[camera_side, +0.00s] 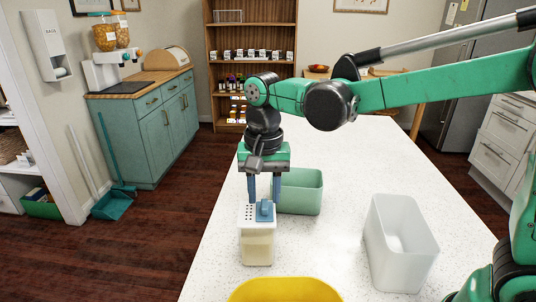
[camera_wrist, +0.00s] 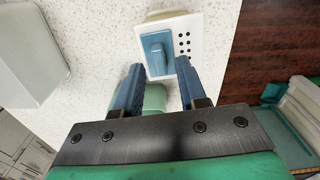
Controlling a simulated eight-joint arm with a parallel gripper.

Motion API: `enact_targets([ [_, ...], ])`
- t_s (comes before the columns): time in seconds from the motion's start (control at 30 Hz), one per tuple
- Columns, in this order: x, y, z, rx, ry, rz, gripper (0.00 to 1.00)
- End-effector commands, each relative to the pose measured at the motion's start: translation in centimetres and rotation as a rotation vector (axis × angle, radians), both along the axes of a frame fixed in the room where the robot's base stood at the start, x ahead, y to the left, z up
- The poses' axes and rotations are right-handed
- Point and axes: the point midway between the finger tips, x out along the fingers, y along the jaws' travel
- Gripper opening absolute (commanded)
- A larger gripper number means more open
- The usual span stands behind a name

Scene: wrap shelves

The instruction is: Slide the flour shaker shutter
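The flour shaker (camera_side: 257,248) stands upright on the white counter, with a clear body showing pale flour. Its white lid has holes on one side and a blue shutter (camera_side: 265,212) with a raised tab. The wrist view shows the lid from above, the shutter (camera_wrist: 154,52) on the left and the bare holes on the right. My gripper (camera_side: 264,199) points down just above the lid's far edge. Its two blue fingers (camera_wrist: 159,67) are apart with nothing between them, one towards each side of the shutter. I cannot tell whether either fingertip touches the lid.
A green bin (camera_side: 301,195) stands close behind the shaker and gripper. A white bin (camera_side: 400,245) is to the right, and a yellow bowl (camera_side: 285,290) is at the front. The counter (camera_side: 335,245) is clear between the shaker and the white bin. Its left edge is close to the shaker.

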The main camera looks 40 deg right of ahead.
Motion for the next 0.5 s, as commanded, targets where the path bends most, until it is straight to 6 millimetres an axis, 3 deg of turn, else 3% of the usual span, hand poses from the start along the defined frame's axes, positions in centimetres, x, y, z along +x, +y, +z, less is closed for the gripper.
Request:
enact_targets([
  [0.5,0.0,0.0,4.0,0.000,0.000,0.000,0.36],
])
